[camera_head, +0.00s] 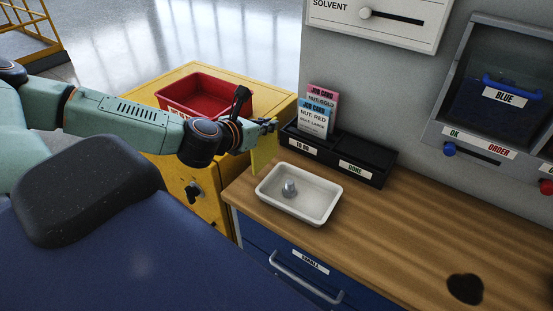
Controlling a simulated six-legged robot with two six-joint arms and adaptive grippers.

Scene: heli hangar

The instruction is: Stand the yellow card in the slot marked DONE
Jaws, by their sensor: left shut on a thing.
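My left gripper (262,127) is shut on the yellow card (263,152), which hangs below the fingers just left of the card rack. The black card rack (345,174) stands at the back of the wooden worktop, against the wall. Its left slot, marked TO DO, holds a pink job card (323,92) and a pale blue job card (316,120). Its right slot, marked DONE (368,148), shows no card. My right gripper is not in view.
A white tray (328,218) with a small metal piece (289,188) stands in front of the rack. A red bin (200,88) sits on the yellow cabinet (206,180) at left.

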